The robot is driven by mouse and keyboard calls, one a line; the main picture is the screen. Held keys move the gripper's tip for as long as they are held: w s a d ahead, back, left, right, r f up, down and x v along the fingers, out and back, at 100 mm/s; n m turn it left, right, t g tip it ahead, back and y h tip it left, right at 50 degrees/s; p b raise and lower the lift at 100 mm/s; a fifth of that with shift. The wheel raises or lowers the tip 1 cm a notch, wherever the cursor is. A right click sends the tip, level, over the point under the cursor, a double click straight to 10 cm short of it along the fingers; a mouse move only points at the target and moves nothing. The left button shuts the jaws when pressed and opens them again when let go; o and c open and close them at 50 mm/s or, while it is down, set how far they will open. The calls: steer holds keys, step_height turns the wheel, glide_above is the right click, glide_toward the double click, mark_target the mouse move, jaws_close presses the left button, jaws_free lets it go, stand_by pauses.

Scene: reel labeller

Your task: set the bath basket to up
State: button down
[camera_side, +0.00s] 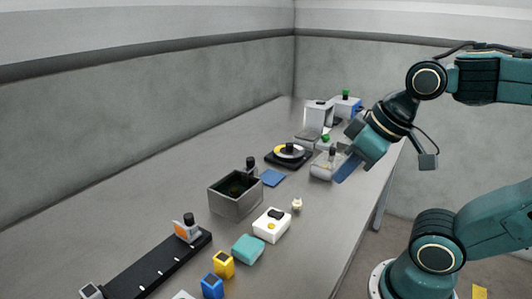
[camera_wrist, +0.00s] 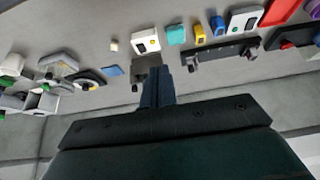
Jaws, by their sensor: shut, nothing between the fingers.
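The bath is a dark grey open box (camera_side: 222,203) in the middle of the bench in the side view. A black knob (camera_side: 250,163) stands at its far right corner. The bath's inside is dark, and I cannot make out the basket's height clearly. In the wrist view the bath (camera_wrist: 144,63) is partly hidden behind my fingers, and its black knob (camera_wrist: 136,87) shows left of them. My gripper (camera_side: 341,178) is shut and empty, above the bench's right edge, right of the bath and apart from it. Its closed fingers also show in the wrist view (camera_wrist: 156,72).
A clear box (camera_side: 322,167) with a black knob stands by my gripper. A round dial unit (camera_side: 289,153) and a blue pad (camera_side: 272,178) lie beyond the bath. A white box (camera_side: 271,226), small coloured blocks and a black rail (camera_side: 155,268) are nearer. The bench's left side is clear.

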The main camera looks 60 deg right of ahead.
steer(key=c, duration=1.5)
jaws_free()
steer(key=shift+w+r, duration=0.1)
steer(key=o, duration=0.3)
steer(key=shift+w+r, duration=0.15)
steer(key=shift+o, duration=0.2)
steer(key=w+d+r+n+g, duration=0.1)
steer(key=w+d+r+g, duration=0.15)
steer(key=w, duration=0.65)
steer(key=w+d+r+g, duration=0.1)
steer(key=w+d+r, duration=0.3)
steer(key=w, duration=0.5)
steer(key=w+d+f+g, duration=0.1)
steer(key=w+d+f, duration=0.3)
steer(key=w, duration=0.3)
steer(key=w+d+f+n+g, duration=0.1)
steer(key=w+d+f, duration=0.3)
steer(key=w+d, duration=0.2)
steer(key=w, duration=0.2)
steer(key=shift+w+d, duration=0.15)
steer(key=shift+w, duration=0.15)
steer(key=shift+f, duration=0.15)
